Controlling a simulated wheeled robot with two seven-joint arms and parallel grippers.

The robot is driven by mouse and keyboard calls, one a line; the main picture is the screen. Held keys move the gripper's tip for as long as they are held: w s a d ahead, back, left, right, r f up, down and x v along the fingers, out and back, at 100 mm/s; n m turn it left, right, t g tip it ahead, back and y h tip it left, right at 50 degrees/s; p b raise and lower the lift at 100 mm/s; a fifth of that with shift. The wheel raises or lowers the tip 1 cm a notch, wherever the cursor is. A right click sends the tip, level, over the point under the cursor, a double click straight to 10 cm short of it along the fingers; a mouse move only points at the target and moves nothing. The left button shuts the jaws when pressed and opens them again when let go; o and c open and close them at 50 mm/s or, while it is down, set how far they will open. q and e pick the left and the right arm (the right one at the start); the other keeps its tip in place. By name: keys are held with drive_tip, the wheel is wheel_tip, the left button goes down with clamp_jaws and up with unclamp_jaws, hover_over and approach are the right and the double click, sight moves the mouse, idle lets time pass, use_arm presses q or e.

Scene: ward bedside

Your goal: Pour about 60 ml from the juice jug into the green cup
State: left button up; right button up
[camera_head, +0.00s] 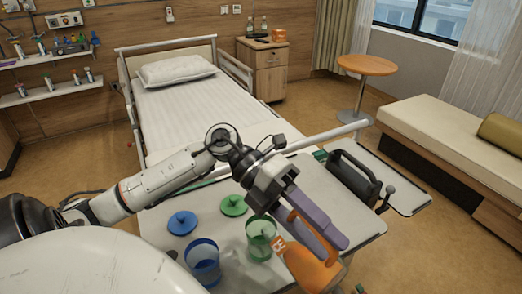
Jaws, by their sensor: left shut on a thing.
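My left gripper (322,228), with purple fingers, is shut on the orange juice jug (312,270) at the right front of the table. The fingers hide part of the jug. The jug looks tilted, beside and partly in front of the green cup's right side. The green cup (260,238) is see-through and stands upright on the table. I cannot tell how much it holds, and I see no clear stream. My right gripper is not in view.
A blue cup (202,262) stands left of the green cup. A blue lid (182,222) and a green lid (234,205) lie behind them on the table (155,232). A dark grey object (355,180) is at the table's right back. The bed (187,105) is beyond.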

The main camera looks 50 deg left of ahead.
use_arm(q)
drive_tip(key=shift+a+r+h+b, duration=0.35)
drive_tip(key=shift+r+h, duration=0.1)
drive_tip(key=shift+h, duration=0.05)
drive_tip(key=shift+w+a+r+h+b, duration=0.1)
drive_tip(key=shift+a+r+h+b, duration=0.4)
drive_tip(key=shift+a, duration=0.35)
drive_tip(key=shift+a+r+h+b, duration=0.35)
drive_tip(key=shift+a+h, duration=0.05)
drive_tip(key=shift+a, duration=0.1)
idle(1.8)
drive_tip(key=d+p, duration=0.1)
drive_tip(key=d+y+p, duration=0.1)
drive_tip(key=d, duration=0.1)
drive_tip(key=shift+f+y+p, duration=0.3)
drive_tip(key=shift+d+f+y, duration=0.25)
drive_tip(key=shift+f+y, duration=0.15)
drive_tip(key=shift+f, duration=0.2)
drive_tip(key=shift+d+f+y, duration=0.25)
drive_tip(key=shift+f+y, duration=0.15)
drive_tip(key=shift+f, duration=0.15)
drive_tip(key=shift+d+f+y+p, duration=0.25)
drive_tip(key=shift+f+y+p, duration=0.35)
drive_tip(key=shift+p, duration=0.1)
drive_tip(key=shift+d+f, duration=0.1)
drive_tip(key=shift+f, duration=0.25)
drive_tip(key=shift+y, duration=0.3)
